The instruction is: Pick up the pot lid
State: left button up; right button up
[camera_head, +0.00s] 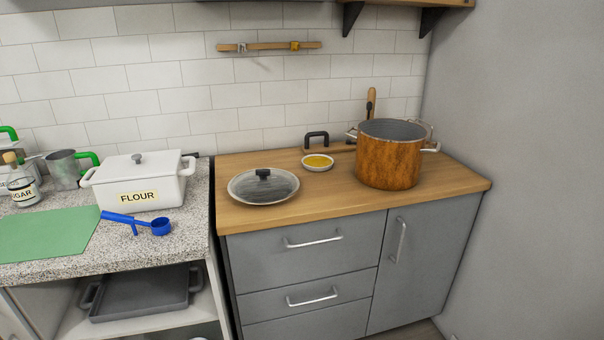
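The pot lid (263,187) lies flat on the wooden countertop (330,204), near its front left part. It is a round glass lid with a metal rim and a black knob on top facing up. A brown, rust-coloured pot (389,160) with metal handles stands to the right of the lid, apart from it, and its top is uncovered. Neither of my grippers shows in the head view.
A small bowl of yellow contents (318,162) sits between lid and pot, with a black handle (317,140) behind. On the left speckled counter are a white flour container (138,182), a blue scoop (140,222) and a green mat (45,233). A grey wall stands right.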

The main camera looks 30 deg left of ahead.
aim_at(247, 187)
jog(key=u, duration=0.5)
jog(key=i+l+u, duration=0.15)
jog(key=u, duration=0.25)
jog(key=i+l+u, duration=0.2)
jog(key=u, duration=0.2)
jog(key=i+l+u, duration=0.1)
jog(key=l+u, duration=0.15)
jog(key=u, duration=0.2)
jog(key=i+l+u, duration=0.1)
jog(key=l+u, duration=0.15)
jog(key=u, duration=0.15)
